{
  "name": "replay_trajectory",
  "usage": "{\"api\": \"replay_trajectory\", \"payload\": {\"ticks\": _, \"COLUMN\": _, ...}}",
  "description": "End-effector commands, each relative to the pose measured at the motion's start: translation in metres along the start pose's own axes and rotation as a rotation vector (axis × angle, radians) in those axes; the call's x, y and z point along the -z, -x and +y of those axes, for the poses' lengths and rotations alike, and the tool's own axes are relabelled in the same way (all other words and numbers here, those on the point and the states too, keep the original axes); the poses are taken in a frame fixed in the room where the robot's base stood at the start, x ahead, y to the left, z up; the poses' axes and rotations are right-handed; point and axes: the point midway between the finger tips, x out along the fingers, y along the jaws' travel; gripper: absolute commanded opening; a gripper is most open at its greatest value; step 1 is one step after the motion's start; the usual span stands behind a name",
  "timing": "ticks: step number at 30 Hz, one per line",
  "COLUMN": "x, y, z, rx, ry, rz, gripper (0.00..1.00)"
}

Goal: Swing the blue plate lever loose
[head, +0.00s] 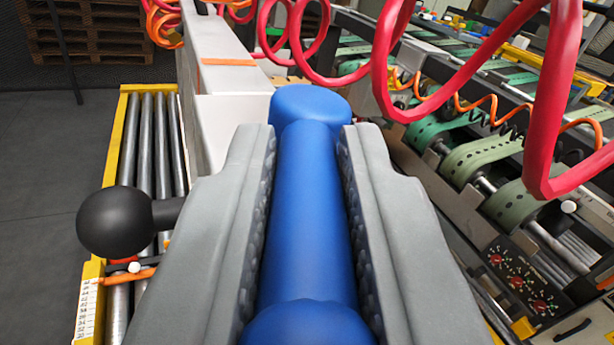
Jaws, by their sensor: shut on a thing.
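The blue plate lever (308,200) runs up the middle of the view, with a rounded blue end at the far side and another at the near side. My gripper (308,160) has its two grey jaws on either side of the lever's shaft, shut on it. The jaws' ribbed inner faces lie along the blue shaft. The lever's mounting is hidden behind the jaws and the shaft.
A black ball knob (118,221) stands at left by a roller conveyor (143,140) with yellow edges. A pale machine beam (225,95) rises behind the lever. Red coiled hoses (545,110) hang close at right, above green belts (480,160) and a control panel (520,275).

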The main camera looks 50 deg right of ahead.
Motion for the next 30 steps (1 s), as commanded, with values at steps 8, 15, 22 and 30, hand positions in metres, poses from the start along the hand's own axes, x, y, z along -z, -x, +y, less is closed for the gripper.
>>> {"api": "replay_trajectory", "payload": {"ticks": 8, "x": 0.001, "y": 0.000, "z": 0.000, "rx": 0.006, "ry": 0.000, "rz": 0.002, "gripper": 0.00}}
{"api": "replay_trajectory", "payload": {"ticks": 15, "x": 0.001, "y": 0.000, "z": 0.000, "rx": 0.005, "ry": 0.000, "rz": 0.002, "gripper": 0.35}}
{"api": "replay_trajectory", "payload": {"ticks": 22, "x": 0.001, "y": 0.000, "z": 0.000, "rx": 0.005, "ry": 0.000, "rz": 0.002, "gripper": 0.39}}
{"api": "replay_trajectory", "payload": {"ticks": 30, "x": 0.001, "y": 0.013, "z": 0.000, "rx": 0.006, "ry": 0.000, "rz": 0.002, "gripper": 0.39}}
